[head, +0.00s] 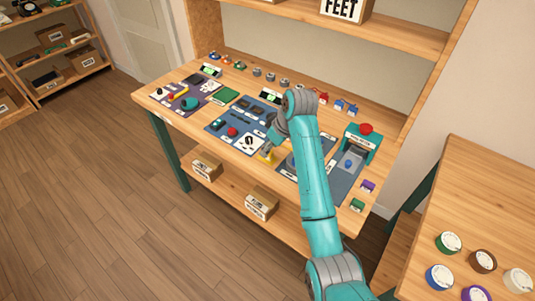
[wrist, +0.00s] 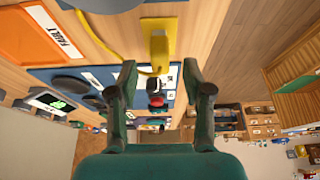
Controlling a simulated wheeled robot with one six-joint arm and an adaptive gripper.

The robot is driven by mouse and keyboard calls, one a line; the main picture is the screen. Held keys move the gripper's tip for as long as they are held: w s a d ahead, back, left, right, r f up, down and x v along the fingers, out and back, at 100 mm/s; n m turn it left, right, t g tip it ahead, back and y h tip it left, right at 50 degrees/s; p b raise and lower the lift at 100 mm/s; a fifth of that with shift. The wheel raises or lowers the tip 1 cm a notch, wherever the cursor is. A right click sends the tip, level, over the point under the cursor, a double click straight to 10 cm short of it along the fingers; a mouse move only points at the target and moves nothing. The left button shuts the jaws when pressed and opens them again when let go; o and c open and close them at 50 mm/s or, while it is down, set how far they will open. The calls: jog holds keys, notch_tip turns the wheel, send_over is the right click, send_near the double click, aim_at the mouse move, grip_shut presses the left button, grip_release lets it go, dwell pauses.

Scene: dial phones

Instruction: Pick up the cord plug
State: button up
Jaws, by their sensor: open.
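A yellow cord (wrist: 108,58) curves across the upper middle of the wrist view. My gripper (wrist: 161,72) is open, with one finger on each side of that line and nothing held. In the head view a small yellow piece (head: 266,157) shows at the front edge of the workbench, right below my gripper (head: 268,148). My arm hides part of the bench there, and I cannot tell whether the fingers touch the plug.
The workbench (head: 178,131) holds several blue mats with parts. A red button (head: 232,132) lies left of my gripper. An orange tray marked FAULT (wrist: 40,35) is at the wrist view's upper left. A teal press with a red knob (head: 366,129) stands right of my arm.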

jog(key=shift+x, duration=1.45)
jog(key=shift+c, duration=0.2)
grip_shut()
